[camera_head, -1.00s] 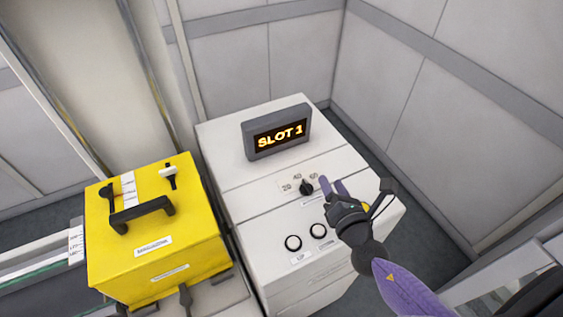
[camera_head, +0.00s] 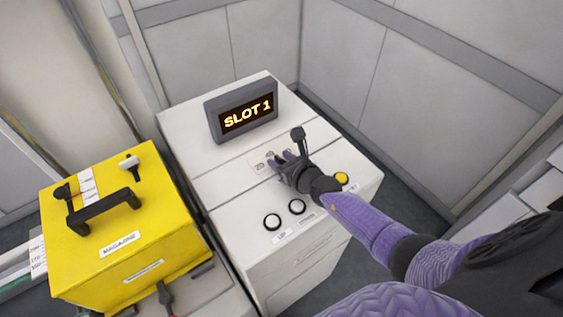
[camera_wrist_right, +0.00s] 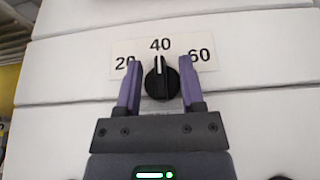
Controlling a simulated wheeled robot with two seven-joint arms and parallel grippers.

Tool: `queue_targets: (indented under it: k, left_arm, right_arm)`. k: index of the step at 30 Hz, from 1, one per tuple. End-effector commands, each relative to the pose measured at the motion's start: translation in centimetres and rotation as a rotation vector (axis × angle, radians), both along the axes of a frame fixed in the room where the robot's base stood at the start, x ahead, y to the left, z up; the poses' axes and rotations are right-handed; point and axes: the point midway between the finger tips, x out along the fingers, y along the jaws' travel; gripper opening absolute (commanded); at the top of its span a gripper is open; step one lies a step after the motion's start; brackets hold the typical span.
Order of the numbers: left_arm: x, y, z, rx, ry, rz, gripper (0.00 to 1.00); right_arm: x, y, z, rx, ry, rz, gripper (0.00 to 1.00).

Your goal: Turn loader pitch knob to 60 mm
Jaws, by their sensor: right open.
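The black pitch knob (camera_wrist_right: 162,82) sits on the white loader cabinet (camera_head: 235,225), below a scale plate (camera_wrist_right: 178,46) marked 20, 40 and 60. Its white pointer line points up at 40. My right gripper (camera_wrist_right: 160,85) is open, with one purple finger on each side of the knob; I cannot tell if they touch it. In the head view my right gripper (camera_head: 280,160) is over the scale area and hides most of the knob. My left gripper is not in view.
A display (camera_head: 243,109) on the cabinet reads SLOT 1. Two round black-rimmed buttons (camera_head: 272,221) (camera_head: 297,206) and a yellow button (camera_head: 341,178) lie near the front edge. A yellow magazine box (camera_head: 120,235) with a black handle stands at the left.

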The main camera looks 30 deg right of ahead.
Motion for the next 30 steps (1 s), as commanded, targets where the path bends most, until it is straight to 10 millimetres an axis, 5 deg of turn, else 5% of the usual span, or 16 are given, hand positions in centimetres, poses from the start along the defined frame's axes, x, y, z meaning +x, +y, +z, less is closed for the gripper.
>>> queue_targets:
  k: [4, 11, 23, 30]
  left_arm:
    - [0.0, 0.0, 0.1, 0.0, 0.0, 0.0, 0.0]
    - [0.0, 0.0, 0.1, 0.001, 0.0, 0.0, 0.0]
    - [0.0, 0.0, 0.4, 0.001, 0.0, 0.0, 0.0]
    - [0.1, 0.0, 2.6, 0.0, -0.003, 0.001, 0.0]
  right_arm:
    - [0.0, 0.0, 0.1, 0.001, 0.0, 0.0, 0.5]
    - [0.0, 0.0, 0.1, 0.001, -0.001, 0.0, 0.01]
    - [0.0, 0.0, 0.2, 0.002, -0.001, -0.014, 0.0]
    - [-0.1, 0.2, 0.5, 0.006, 0.003, -0.117, 0.0]
